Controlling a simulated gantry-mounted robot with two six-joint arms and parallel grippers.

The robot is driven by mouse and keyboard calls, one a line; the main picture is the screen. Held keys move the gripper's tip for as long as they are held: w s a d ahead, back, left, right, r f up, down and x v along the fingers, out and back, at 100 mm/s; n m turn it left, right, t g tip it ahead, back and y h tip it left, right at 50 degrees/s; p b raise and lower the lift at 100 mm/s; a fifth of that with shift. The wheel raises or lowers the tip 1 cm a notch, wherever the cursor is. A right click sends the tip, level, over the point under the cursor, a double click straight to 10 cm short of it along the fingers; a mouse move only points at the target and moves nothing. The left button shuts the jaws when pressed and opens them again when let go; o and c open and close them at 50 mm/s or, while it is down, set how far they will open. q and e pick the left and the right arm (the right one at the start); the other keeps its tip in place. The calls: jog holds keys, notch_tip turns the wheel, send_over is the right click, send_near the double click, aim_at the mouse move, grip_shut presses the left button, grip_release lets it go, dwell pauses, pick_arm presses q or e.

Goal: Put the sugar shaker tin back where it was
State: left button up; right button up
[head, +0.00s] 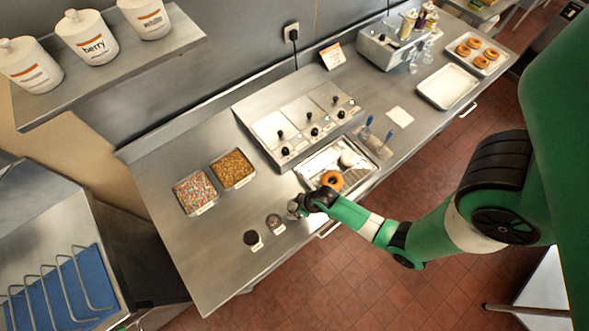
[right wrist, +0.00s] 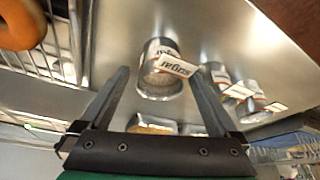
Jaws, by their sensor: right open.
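The sugar shaker tin (right wrist: 158,82), silver with a white label reading "sugar", shows in the right wrist view between the two fingertips. My right gripper (head: 295,207) is open around or just short of it, with a finger on each side; I cannot tell whether either finger touches it. In the head view the gripper covers most or all of this tin. Two similar labelled tins stand beside it, a middle one (head: 274,222) and a dark-topped one (head: 251,238), towards the counter's front left. My left gripper is not in view.
A tray with a wire rack (head: 310,170) holding an orange-brown doughnut (head: 332,180) lies just behind the gripper. Two sprinkle trays (head: 194,192) (head: 232,168) sit to the left. The steel glaze station (head: 300,122) stands behind. The counter's front edge is close.

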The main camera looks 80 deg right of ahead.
jog(key=p+v, duration=0.2)
jog(key=v, duration=0.2)
jog(key=shift+r, duration=0.25)
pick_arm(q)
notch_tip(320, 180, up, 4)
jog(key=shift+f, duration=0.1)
pick_arm(e)
jog(key=shift+f, duration=0.1)
